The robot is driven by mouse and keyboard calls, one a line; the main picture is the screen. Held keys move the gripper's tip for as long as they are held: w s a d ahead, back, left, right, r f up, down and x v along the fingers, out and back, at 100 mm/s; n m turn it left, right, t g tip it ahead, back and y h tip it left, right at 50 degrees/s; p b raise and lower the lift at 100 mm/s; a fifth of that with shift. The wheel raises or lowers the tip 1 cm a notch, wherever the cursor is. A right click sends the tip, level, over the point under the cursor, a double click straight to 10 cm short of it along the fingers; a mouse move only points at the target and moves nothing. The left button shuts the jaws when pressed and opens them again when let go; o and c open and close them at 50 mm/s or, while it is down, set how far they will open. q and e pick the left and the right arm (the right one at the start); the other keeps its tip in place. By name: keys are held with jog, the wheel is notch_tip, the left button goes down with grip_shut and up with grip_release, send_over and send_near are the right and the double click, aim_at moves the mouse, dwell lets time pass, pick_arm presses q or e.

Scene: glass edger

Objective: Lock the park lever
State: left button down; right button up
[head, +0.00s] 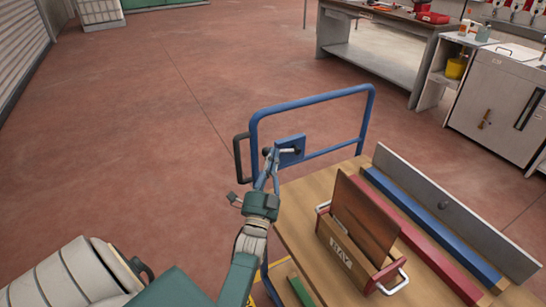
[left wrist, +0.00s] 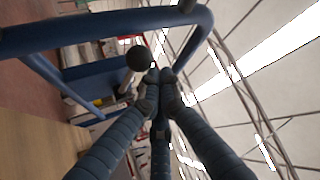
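The park lever appears to be the short pale bar with a dark knob (head: 296,151) on a blue plate (head: 289,160) fixed to the cart's blue push frame (head: 313,100). My left gripper (head: 271,154) is at the left edge of that plate, fingers pointing toward the frame. In the left wrist view its fingertips (left wrist: 160,76) meet with nothing visible between them. A dark round knob (left wrist: 139,58) shows just beyond and left of the tips. I cannot tell whether they touch it. My right gripper is not in view.
The cart's wooden deck (head: 300,205) carries a toolbox (head: 346,250) with its lid up and long blue, red and grey bars. A black loop handle (head: 237,158) sits left of the frame. A workbench (head: 375,68) stands behind.

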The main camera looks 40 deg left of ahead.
pick_arm(q)
jog(key=v, duration=0.7)
jog(key=shift+s, duration=0.25)
jog(key=shift+f, duration=0.1)
dwell(0.4)
